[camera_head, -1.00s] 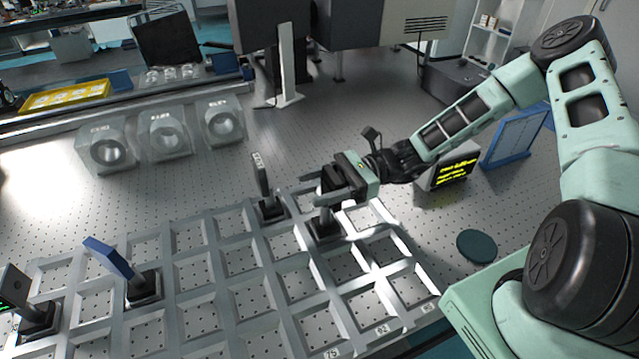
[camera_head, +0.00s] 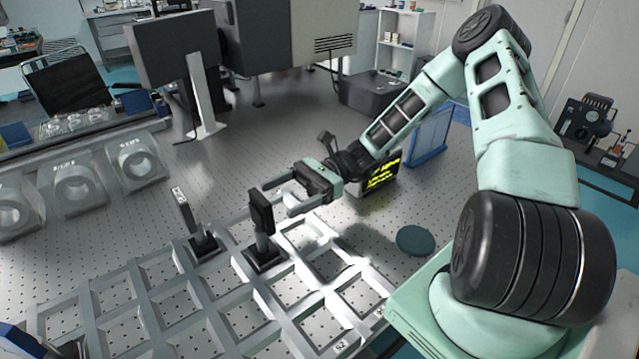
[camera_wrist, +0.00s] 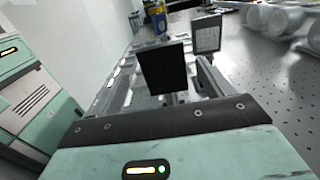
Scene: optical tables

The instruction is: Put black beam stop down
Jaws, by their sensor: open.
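The black beam stop (camera_head: 261,212) stands upright on its base in a compartment of the metal grid rack (camera_head: 228,305). My gripper (camera_head: 283,198) is open and empty, just to the right of the beam stop and apart from it in the head view. In the wrist view the beam stop's dark square plate (camera_wrist: 163,70) is straight ahead of my gripper. The wrist view does not show clearly how far the fingertips are from it.
Another post-mounted plate (camera_head: 185,212) stands in the rack left of the beam stop. Several front compartments are empty.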

